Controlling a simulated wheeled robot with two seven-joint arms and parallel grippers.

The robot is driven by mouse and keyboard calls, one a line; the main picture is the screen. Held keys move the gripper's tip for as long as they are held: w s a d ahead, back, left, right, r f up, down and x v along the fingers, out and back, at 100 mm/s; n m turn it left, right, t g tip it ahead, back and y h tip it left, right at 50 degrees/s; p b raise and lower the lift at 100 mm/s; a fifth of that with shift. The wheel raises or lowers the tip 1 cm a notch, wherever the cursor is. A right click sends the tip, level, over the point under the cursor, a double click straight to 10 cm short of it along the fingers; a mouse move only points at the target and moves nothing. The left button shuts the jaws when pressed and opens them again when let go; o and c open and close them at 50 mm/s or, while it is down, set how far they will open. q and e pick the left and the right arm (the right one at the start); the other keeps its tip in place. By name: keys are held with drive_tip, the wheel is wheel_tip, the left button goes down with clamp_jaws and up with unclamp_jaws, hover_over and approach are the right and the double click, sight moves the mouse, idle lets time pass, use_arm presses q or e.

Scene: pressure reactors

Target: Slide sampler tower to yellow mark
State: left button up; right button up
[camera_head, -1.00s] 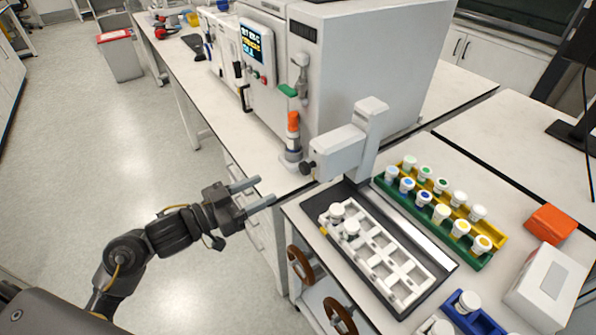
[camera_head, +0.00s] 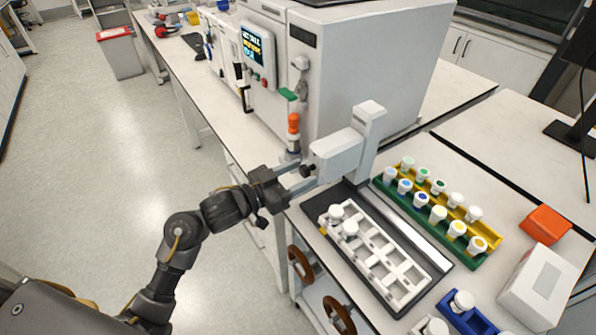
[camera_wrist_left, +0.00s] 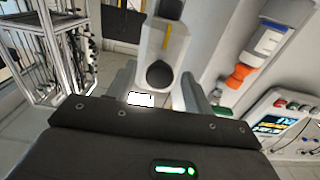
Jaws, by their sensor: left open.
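The sampler tower (camera_head: 338,152) is a pale grey upright with a box-shaped arm pointing left and a black knob (camera_head: 308,170) at its end. It stands at the back end of the dark rail beside the white rack. My left gripper (camera_head: 309,173) is open, its two fingers reaching to either side of the knob. In the left wrist view the knob (camera_wrist_left: 160,75) lies between the spread fingers, with a gap visible; contact is not clear. A yellow stripe (camera_wrist_left: 167,38) shows on the tower there. A small yellow mark (camera_head: 323,231) is at the tray's left edge. My right gripper is not in view.
A white rack (camera_head: 385,262) with two capped vials stands in front of the tower. Green and yellow vial racks (camera_head: 430,205) are to its right.

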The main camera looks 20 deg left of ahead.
use_arm(q)
drive_tip(key=shift+w+d, duration=0.1)
drive_tip(key=shift+w, duration=0.05)
drive_tip(key=shift+c, duration=0.2)
clamp_jaws()
drive_tip(key=s+d+p, duration=0.1)
drive_tip(key=s+d, duration=0.4)
drive_tip(key=shift+d+p, duration=0.3)
drive_tip(key=shift+d, duration=0.1)
drive_tip(key=shift+w, duration=0.1)
drive_tip(key=shift+o, duration=0.2)
unclamp_jaws()
drive_tip(key=shift+a, duration=0.1)
